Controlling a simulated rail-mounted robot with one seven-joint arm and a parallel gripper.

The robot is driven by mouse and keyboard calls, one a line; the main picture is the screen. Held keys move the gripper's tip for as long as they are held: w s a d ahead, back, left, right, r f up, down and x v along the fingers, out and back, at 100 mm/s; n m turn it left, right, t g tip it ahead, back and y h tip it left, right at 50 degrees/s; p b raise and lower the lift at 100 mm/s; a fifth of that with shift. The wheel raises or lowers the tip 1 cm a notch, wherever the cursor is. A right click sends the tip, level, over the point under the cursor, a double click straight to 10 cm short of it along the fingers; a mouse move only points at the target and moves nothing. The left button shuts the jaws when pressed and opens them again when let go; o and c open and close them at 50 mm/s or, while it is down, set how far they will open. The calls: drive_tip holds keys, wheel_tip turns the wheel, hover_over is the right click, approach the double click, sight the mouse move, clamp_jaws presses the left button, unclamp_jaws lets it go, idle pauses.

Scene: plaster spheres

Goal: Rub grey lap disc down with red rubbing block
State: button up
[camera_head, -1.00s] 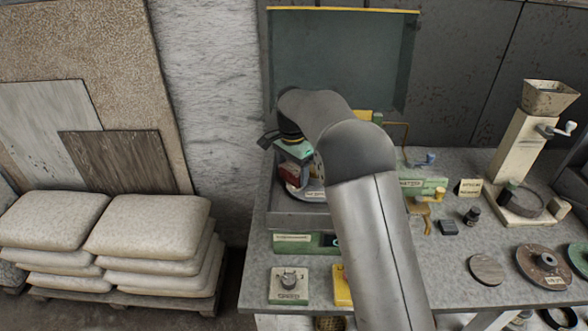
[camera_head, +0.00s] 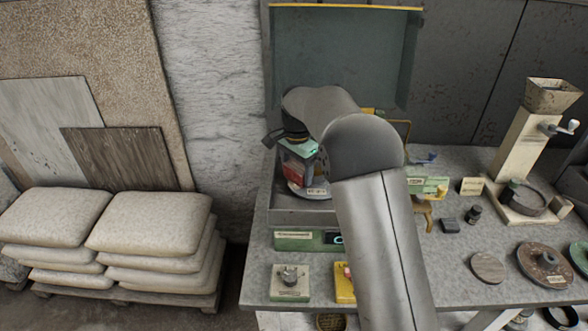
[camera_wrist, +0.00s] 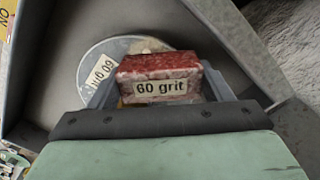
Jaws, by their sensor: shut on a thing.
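The red rubbing block (camera_wrist: 160,68), labelled "60 grit", is between the fingers of my gripper (camera_wrist: 158,92) in the wrist view. In the head view the block (camera_head: 296,170) shows as a small red patch under my wrist. The grey lap disc (camera_wrist: 90,57), with a white label reading "60 grit" upside down, lies under and beyond the block inside a grey basin. Its edge also shows in the head view (camera_head: 302,190). The block overlaps the disc in view; I cannot tell whether they touch. My arm hides much of the disc in the head view.
The grey basin (camera_head: 300,217) has a raised back panel (camera_head: 345,55). A speed knob box (camera_head: 290,282) and a yellow box (camera_head: 344,284) stand in front. Loose discs (camera_head: 487,268) lie to the right, near a hopper mill (camera_head: 525,140). Stacked sacks (camera_head: 150,220) stand left of the bench.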

drive_tip(key=shift+s+d+b, duration=0.5)
drive_tip(key=shift+s+d, duration=0.15)
drive_tip(key=shift+d, duration=0.05)
drive_tip(key=shift+w+a+r+p, duration=0.1)
drive_tip(key=shift+w+a+p, duration=0.2)
drive_tip(key=shift+p, duration=0.2)
drive_tip(key=shift+w+a+p, duration=0.45)
drive_tip(key=shift+a+p, duration=0.1)
drive_tip(key=shift+w+a+p, duration=0.6)
drive_tip(key=shift+p, duration=0.3)
drive_tip(key=shift+w+a, duration=0.15)
drive_tip(key=shift+s+d+f+b, duration=0.2)
drive_tip(key=shift+s+d+b, duration=1.2)
drive_tip(key=shift+s+d, duration=0.15)
drive_tip(key=shift+r, duration=0.1)
